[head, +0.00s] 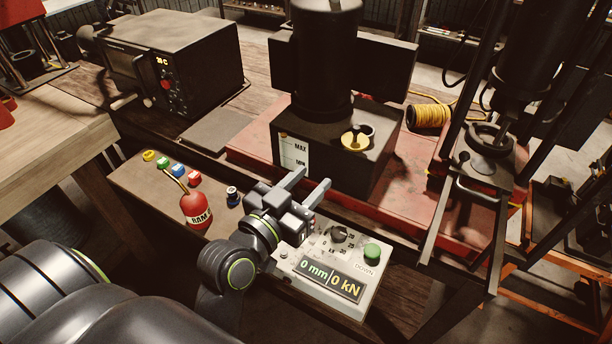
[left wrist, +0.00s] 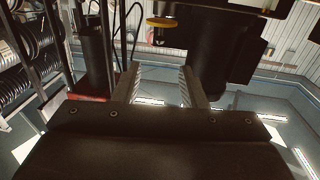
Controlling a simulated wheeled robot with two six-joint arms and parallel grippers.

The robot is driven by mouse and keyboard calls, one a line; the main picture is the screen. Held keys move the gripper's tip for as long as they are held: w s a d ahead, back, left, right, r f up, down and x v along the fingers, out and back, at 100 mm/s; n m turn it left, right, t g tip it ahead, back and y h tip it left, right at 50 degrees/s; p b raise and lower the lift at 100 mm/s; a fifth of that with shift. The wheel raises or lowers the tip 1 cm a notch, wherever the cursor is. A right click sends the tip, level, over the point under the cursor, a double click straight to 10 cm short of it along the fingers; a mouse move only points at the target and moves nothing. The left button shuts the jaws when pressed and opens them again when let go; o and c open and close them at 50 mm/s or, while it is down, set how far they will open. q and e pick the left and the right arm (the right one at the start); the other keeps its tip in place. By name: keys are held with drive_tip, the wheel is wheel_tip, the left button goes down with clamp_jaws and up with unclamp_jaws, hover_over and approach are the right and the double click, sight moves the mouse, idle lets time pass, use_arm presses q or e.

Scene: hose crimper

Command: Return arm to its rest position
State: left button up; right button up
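My left gripper (head: 307,184) is open and empty. In the head view it hangs over the upper left of the control box, its two fingers pointing up and right toward the black hydraulic unit (head: 335,155). In the left wrist view the two fingers (left wrist: 160,88) stand apart with nothing between them. The control box (head: 330,265) has a dark knob, a green button (head: 372,253) and a display reading 0 mm and 0 kN. I cannot tell whether the gripper touches anything. My right gripper is not in view.
A black oven (head: 175,62) stands at the back left.

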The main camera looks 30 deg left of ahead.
use_arm(q)
drive_tip(key=shift+s, duration=0.1)
idle(0.5)
drive_tip(key=s+a+f+g+y, duration=0.15)
drive_tip(key=s+f+g, duration=0.25)
drive_tip(key=f, duration=0.4)
drive_tip(key=s+a+f+g, duration=0.3)
drive_tip(key=s+f+g, duration=0.1)
drive_tip(key=f, duration=0.3)
drive_tip(key=s+a+f+n+g+y, duration=0.25)
drive_tip(key=s+a+f+g, duration=0.4)
drive_tip(key=s, duration=0.55)
wheel_tip(320, 180, down, 28)
drive_tip(key=a+f+b, duration=0.1)
drive_tip(key=b, duration=0.2)
drive_tip(key=s+d+f+g+b, duration=0.1)
drive_tip(key=s+f+g+b, duration=0.1)
drive_tip(key=s+f, duration=1.2)
wheel_tip(320, 180, down, 4)
drive_tip(key=shift+f+b, duration=0.2)
drive_tip(key=shift+b, duration=0.3)
